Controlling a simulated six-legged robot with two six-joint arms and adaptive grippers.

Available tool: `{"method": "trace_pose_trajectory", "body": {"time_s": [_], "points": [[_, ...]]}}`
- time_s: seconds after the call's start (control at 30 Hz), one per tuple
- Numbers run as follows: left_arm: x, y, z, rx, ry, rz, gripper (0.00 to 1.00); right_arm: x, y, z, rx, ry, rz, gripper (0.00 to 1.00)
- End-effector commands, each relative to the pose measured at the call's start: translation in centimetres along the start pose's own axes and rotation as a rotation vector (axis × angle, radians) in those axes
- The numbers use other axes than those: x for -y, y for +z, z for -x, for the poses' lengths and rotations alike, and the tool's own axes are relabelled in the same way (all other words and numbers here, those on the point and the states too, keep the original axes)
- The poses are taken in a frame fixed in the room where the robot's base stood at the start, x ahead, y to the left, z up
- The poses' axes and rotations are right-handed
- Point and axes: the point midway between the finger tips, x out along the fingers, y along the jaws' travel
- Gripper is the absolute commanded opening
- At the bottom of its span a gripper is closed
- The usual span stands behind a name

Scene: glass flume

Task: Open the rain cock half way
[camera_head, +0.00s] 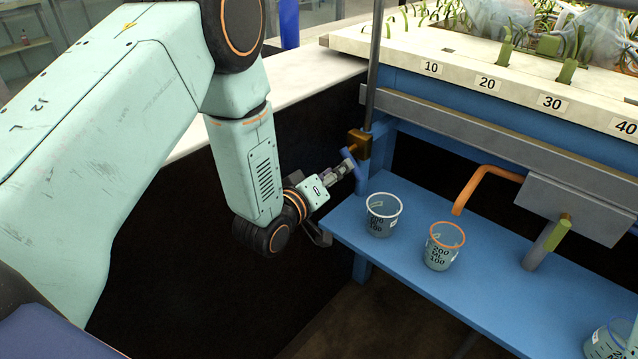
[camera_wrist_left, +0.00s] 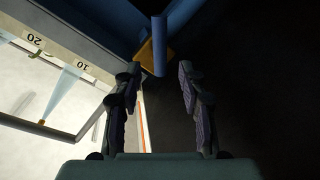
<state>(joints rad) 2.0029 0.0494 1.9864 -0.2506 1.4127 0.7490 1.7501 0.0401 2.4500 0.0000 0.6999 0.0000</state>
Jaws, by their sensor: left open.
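The rain cock is a brass block (camera_head: 358,144) on a grey upright pipe, with a blue lever (camera_head: 354,164) on its front. My left gripper (camera_head: 343,169) is right at the lever, coming in from the left. In the left wrist view the blue lever (camera_wrist_left: 159,45) stands ahead, between the lines of the two fingers, with the brass body (camera_wrist_left: 146,52) partly behind it. My left gripper (camera_wrist_left: 159,78) is open there, and its fingertips end just short of the lever's lower end. Contact is not clear. My right gripper is not in view.
A blue shelf (camera_head: 400,262) below holds a white-rimmed cup (camera_head: 382,222) and an orange-rimmed cup (camera_head: 442,254). An orange bent pipe (camera_head: 476,183) and a green-tipped valve (camera_head: 548,243) are to the right. The numbered flume edge (camera_head: 460,78) runs above. The space left of the shelf is dark.

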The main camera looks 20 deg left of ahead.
Motion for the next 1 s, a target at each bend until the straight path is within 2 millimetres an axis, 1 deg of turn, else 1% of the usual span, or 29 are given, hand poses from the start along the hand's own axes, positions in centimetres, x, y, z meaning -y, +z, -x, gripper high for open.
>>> {"method": "trace_pose_trajectory", "body": {"time_s": [0.03,0.2,0.3,0.4,0.57,1.0], "points": [[0.1,0.0,1.1,0.0,-0.004,0.003,0.41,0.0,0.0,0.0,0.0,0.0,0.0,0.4],[0.1,0.0,4.0,0.0,-0.004,0.004,0.41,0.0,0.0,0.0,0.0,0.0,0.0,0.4],[0.1,0.0,5.4,0.001,-0.003,0.003,0.41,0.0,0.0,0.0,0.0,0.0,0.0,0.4],[0.1,0.0,6.2,0.0,-0.002,0.001,0.41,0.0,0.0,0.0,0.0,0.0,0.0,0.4],[0.0,0.0,6.7,-0.001,0.0,0.001,0.41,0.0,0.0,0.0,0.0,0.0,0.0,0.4],[0.0,0.0,6.6,0.0,-0.001,-0.008,0.41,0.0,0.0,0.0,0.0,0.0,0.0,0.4]]}}
